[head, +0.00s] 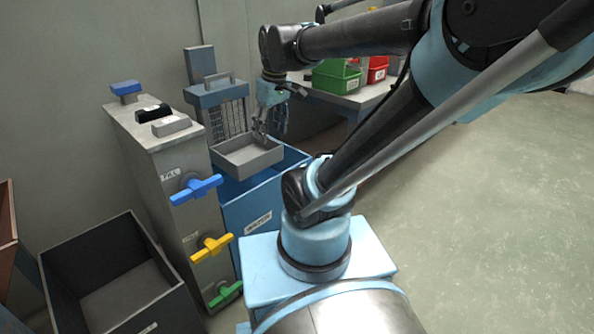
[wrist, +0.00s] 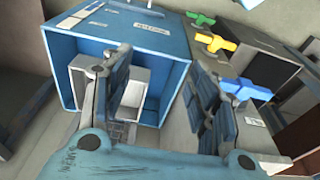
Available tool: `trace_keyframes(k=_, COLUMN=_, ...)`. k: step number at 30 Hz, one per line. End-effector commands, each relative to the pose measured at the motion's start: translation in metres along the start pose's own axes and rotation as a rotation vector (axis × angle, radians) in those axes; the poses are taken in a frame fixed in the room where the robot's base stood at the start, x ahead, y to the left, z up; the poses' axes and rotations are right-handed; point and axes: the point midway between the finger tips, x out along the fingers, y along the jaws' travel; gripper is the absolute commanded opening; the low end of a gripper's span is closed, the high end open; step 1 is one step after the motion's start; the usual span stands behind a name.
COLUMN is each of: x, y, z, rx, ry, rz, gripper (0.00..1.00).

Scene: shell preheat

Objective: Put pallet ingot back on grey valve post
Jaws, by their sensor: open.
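My gripper (head: 262,132) is open over the shallow grey tray (head: 235,164) on the blue cabinet. Its two fingers stand apart in the wrist view (wrist: 158,75), with nothing seen between them but part of the tray (wrist: 134,92). I cannot tell whether the fingertips touch the tray. I cannot make out which piece is the pallet ingot, nor a separate grey post.
The valve cabinet's front carries blue (head: 196,187), yellow (head: 212,247) and green (head: 226,294) handles, which stick out. The blue cabinet (head: 262,200) stands beside it. An open dark bin (head: 120,290) is at lower left. A table with green (head: 337,76) and red bins is behind.

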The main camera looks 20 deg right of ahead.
Motion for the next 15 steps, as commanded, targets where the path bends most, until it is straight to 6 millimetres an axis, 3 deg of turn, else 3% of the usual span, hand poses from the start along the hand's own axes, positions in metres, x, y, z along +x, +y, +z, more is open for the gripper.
trace_keyframes(k=1, x=0.013, y=0.002, z=0.02, rx=0.076, ry=0.002, rz=0.016, gripper=0.54)
trace_keyframes(k=6, x=0.052, y=0.006, z=0.072, rx=0.319, ry=0.013, rz=0.065, gripper=0.54)
trace_keyframes(k=9, x=0.071, y=0.007, z=0.094, rx=0.428, ry=0.021, rz=0.086, gripper=0.54)
trace_keyframes(k=15, x=0.089, y=0.009, z=0.116, rx=0.538, ry=0.029, rz=0.108, gripper=0.54)
